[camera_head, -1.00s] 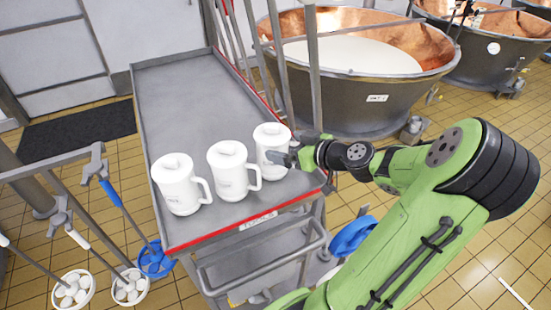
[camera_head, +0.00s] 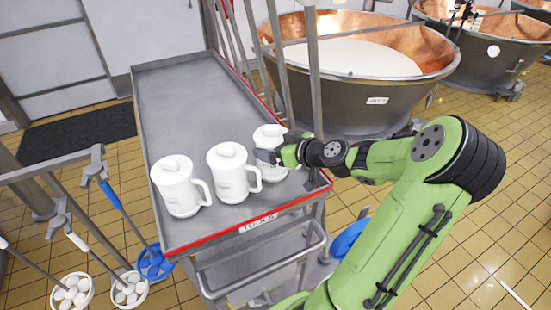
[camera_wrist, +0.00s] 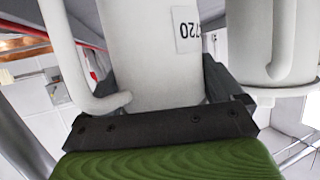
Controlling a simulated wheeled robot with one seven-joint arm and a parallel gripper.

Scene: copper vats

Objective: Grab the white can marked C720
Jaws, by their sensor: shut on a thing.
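Three white lidded cans with side handles stand in a row at the near end of a grey cart top. The rightmost can (camera_head: 269,137) is in my gripper (camera_head: 268,157), which is shut on it from the right side. In the wrist view this can (camera_wrist: 145,60) is upside down in the picture, with a label (camera_wrist: 187,30) whose visible part reads "720". Its handle is at the left there. My gripper (camera_wrist: 165,110) shows dark fingers around its body. The middle can (camera_head: 232,174) and left can (camera_head: 178,187) stand to its left.
The cart top (camera_head: 185,90) is bare behind the cans, with a red-edged rim (camera_head: 225,238). Metal posts (camera_head: 315,75) rise along its right side. A copper vat (camera_head: 370,100) stands beyond.

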